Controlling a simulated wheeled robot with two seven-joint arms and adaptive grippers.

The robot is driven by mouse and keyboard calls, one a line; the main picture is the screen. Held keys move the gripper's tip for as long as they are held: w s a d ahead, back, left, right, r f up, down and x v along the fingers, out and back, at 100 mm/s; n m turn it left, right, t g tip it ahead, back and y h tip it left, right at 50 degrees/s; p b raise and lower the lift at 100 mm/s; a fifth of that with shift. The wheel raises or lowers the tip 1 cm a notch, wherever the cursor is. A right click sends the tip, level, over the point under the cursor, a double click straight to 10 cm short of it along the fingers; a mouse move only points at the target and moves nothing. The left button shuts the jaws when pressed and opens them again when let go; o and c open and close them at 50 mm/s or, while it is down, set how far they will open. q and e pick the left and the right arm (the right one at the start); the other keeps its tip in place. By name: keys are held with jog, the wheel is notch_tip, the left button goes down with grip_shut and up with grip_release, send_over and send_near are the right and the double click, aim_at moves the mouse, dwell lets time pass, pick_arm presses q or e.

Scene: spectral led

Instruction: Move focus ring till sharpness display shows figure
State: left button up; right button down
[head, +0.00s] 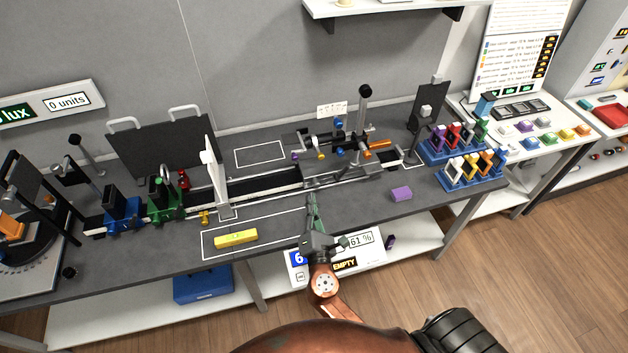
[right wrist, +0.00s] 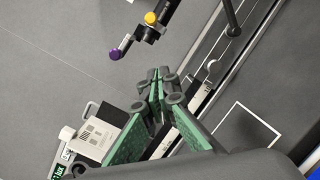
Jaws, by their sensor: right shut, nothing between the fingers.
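My right gripper (head: 312,199) is in front of the rail at the table's middle. Its green fingers are shut with nothing between them; they also show in the right wrist view (right wrist: 158,78). A black optical assembly (head: 335,142) stands behind the gripper, with purple (head: 295,156), yellow (head: 321,155), blue and orange (head: 376,144) knobs or rings. I cannot tell which part is the focus ring. The gripper is apart from them. A white display panel (head: 372,253) below the table's front edge reads 61 % and EMPTY; my gripper partly hides it. My left gripper is not in view.
Blue (head: 122,210) and green (head: 164,201) holders and a white upright screen (head: 215,175) stand along the rail (head: 265,186). Coloured filters stand in blue racks (head: 473,182) at right.

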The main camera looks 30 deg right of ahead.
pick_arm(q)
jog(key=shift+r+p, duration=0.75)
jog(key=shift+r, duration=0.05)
pick_arm(e)
jog(key=w+d+r, duration=0.3)
jog(key=w+d, duration=0.3)
jog(key=w, duration=0.2)
jog(key=shift+d+r, duration=0.15)
jog(key=shift+d, duration=0.1)
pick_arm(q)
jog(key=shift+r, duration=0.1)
pick_arm(e)
jog(key=shift+r, duration=0.1)
pick_arm(q)
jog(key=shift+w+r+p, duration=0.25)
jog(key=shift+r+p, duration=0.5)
jog(key=shift+p, duration=0.15)
pick_arm(e)
jog(key=shift+d+r, duration=0.35)
jog(key=shift+r, duration=0.25)
